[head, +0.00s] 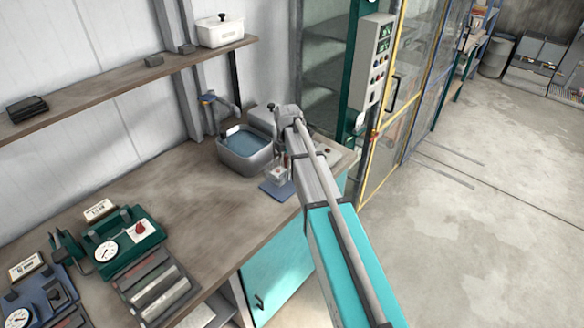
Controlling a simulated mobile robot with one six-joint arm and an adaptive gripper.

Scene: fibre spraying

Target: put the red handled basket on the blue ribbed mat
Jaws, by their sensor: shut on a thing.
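The blue mat (276,191) lies on the worktop near its front edge, just in front of the sink. A small pale thing with a bit of red (278,174), which looks like the red handled basket, is over the mat. I cannot tell if it touches the mat. My gripper (284,161) points down at the top of this thing and is shut on it. My arm's grey link hides part of the gripper and the area to its right. The mat's ribs are too small to make out.
A grey sink (246,165) with blue water is just behind and left of the mat. A green device with a gauge (122,240) and a rack of grey bars (158,286) stand at the left. The worktop (195,190) between is clear. A shelf (130,86) runs above.

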